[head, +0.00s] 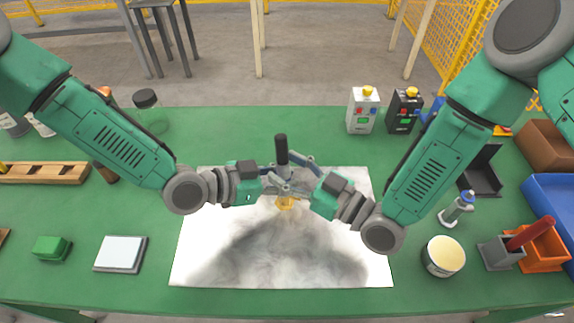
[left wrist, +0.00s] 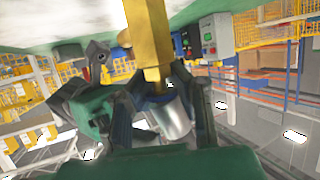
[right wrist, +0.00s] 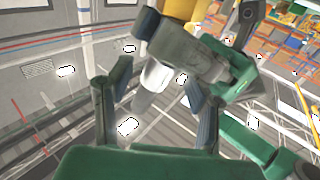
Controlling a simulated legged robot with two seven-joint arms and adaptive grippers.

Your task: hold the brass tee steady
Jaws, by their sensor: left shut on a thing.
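The brass tee (head: 286,203) shows low between my grippers at the middle of the white sheet. In the left wrist view it is a yellow faceted body (left wrist: 147,40), with my left gripper (left wrist: 165,90) shut on it. A silver cylinder (left wrist: 172,118) adjoins it; in the head view a dark upright handle (head: 281,150) rises above the tee. My right gripper (head: 308,172) is beside the handle on the right. In the right wrist view its fingers (right wrist: 155,85) are apart, with the silver cylinder (right wrist: 155,75) showing between them, apparently not clamped. The fingers hide much of the tee.
A stained white sheet (head: 340,270) lies under the grippers. A white box (head: 362,110) and a black box (head: 404,110) with buttons stand behind. A round tin (head: 443,256), a small bottle (head: 457,208) and an orange bin (head: 541,248) are right. A white pad (head: 120,254) lies left.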

